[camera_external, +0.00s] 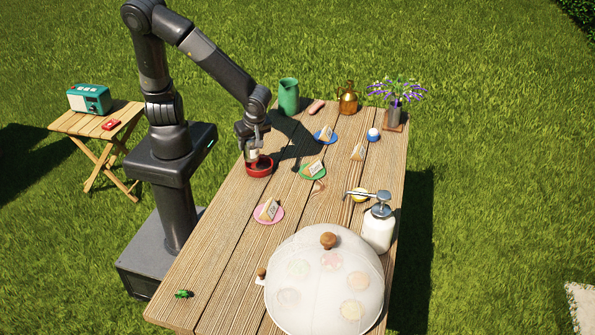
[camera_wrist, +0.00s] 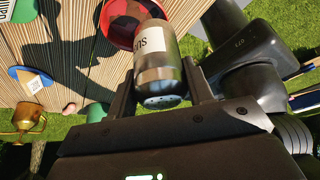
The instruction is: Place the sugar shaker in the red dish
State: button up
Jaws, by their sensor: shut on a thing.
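My gripper (camera_external: 251,148) is pointed down over the red dish (camera_external: 259,172) near the left edge of the table. It is shut on the sugar shaker (camera_external: 252,156), whose lower end is at the dish. In the wrist view the shaker (camera_wrist: 158,62) is a metal cylinder with a white label and a pierced top, held between both fingers (camera_wrist: 165,85). The red dish (camera_wrist: 120,22) shows right behind the shaker's far end. Whether the shaker's base touches the dish floor, I cannot tell.
A green plate (camera_external: 313,178) with a cake slice lies right of the dish, a pink plate (camera_external: 263,218) in front. A green pitcher (camera_external: 288,96) stands behind. A mesh dome (camera_external: 325,280) and a white pump bottle (camera_external: 378,232) fill the front right. The front-left tabletop is mostly clear.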

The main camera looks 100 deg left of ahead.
jog(key=shift+w+a+f, duration=0.25)
jog(key=shift+a+f, duration=0.15)
jog(key=shift+f, duration=0.55)
jog(key=shift+w+a+f, duration=0.25)
jog(key=shift+a+f, duration=0.2)
jog(key=shift+f, duration=0.5)
jog(key=shift+w+a+f, duration=0.25)
jog(key=shift+a+f, duration=0.15)
jog(key=shift+f, duration=0.55)
jog(key=shift+f, duration=0.1)
jog(key=o, duration=1.1)
jog(key=shift+c, duration=0.2)
